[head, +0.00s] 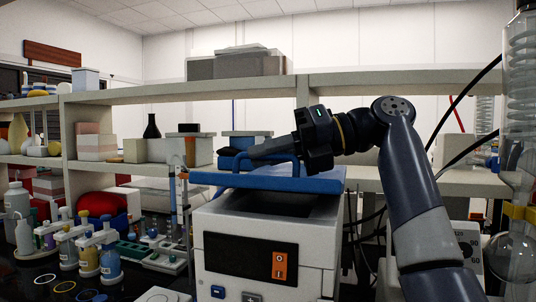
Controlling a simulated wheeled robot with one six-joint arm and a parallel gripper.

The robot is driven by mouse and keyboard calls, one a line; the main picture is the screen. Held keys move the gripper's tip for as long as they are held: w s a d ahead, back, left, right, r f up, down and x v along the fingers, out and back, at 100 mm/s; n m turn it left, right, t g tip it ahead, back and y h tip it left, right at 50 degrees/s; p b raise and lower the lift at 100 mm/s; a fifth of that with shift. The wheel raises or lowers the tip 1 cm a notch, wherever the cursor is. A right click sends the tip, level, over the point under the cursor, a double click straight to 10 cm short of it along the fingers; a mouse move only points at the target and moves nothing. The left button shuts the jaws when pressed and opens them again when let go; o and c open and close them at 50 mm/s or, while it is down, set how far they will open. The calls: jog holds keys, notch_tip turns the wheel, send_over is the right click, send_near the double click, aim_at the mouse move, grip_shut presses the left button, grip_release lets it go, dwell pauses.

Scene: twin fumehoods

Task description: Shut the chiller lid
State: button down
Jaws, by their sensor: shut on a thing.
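The chiller (222,228) is a white box with a dark front panel, standing in the middle of the head view. Its blue lid (315,183) is raised over the top, and the dark opening (285,205) shows below the lid's front edge. A blue bar handle (268,161) stands on the lid. My gripper (240,155) comes in from the right over the lid and is shut on the handle. The exact contact of the fingers is partly hidden.
Bottles (108,260) and vial racks crowd the bench to the left. A shelf (370,83) with boxes runs behind the chiller. Glassware with a coil (520,90) stands at the far right. Black cables hang behind my arm.

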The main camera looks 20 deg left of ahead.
jog(key=c, duration=1.5)
grip_release()
jog(key=shift+d, duration=0.1)
jog(key=p+v, duration=0.2)
jog(key=v, duration=0.4)
jog(key=shift+d+r, duration=0.1)
jog(key=shift+r, duration=0.05)
jog(key=shift+w+d, duration=0.15)
jog(key=shift+d, duration=0.4)
jog(key=x, duration=0.2)
jog(key=b+x, duration=0.1)
jog(key=x, duration=0.4)
jog(key=shift+a+r, duration=0.25)
jog(key=shift+a, duration=0.15)
jog(key=shift+w+d+r+m, duration=0.1)
jog(key=shift+w+r+m, duration=0.2)
jog(key=shift+w, duration=0.05)
